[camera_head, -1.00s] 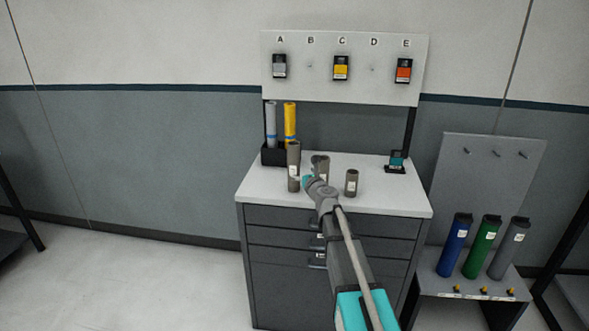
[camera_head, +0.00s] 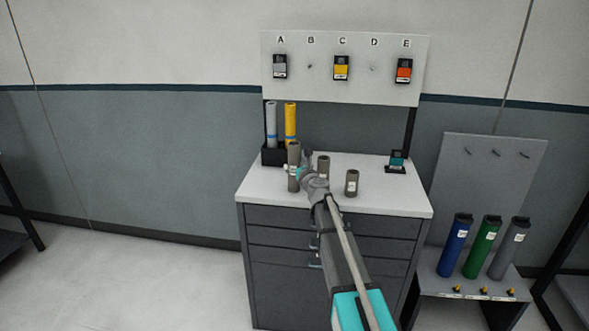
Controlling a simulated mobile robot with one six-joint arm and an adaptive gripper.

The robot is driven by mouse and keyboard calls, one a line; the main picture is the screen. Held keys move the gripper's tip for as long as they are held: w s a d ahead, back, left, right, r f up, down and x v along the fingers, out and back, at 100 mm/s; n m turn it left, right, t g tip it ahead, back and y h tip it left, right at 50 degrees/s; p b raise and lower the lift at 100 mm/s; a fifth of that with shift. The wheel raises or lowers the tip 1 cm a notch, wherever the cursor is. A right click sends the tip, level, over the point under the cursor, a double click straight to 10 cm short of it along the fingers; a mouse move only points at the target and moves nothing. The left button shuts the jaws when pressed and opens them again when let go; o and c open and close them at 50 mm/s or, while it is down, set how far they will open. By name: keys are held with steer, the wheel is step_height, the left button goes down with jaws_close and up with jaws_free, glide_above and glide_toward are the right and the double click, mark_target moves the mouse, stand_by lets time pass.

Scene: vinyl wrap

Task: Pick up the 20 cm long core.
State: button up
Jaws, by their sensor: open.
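Three grey-brown cores stand upright on the white cabinet top. The tallest core (camera_head: 293,153) is at the left, a mid-height core (camera_head: 323,161) stands in the middle, and the shortest core (camera_head: 351,184) is at the right. Each carries a small pale label, too small to read, so which one is 20 cm long cannot be read off. My gripper (camera_head: 299,163) is open at the tallest core, with its fingers overlapping that core's right side in the picture. Whether the core is between the fingers or touched cannot be told. My arm hides the mid-height core's lower part.
A black holder (camera_head: 269,157) with a grey and a yellow roll stands behind the tallest core. A small teal-topped device (camera_head: 396,160) sits at the back right of the cabinet top (camera_head: 385,198). A lettered board (camera_head: 345,90) rises behind. Blue, green and grey tubes stand on a right-hand stand.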

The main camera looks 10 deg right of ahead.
steer(key=shift+x, duration=1.45)
steer(key=c, duration=1.2)
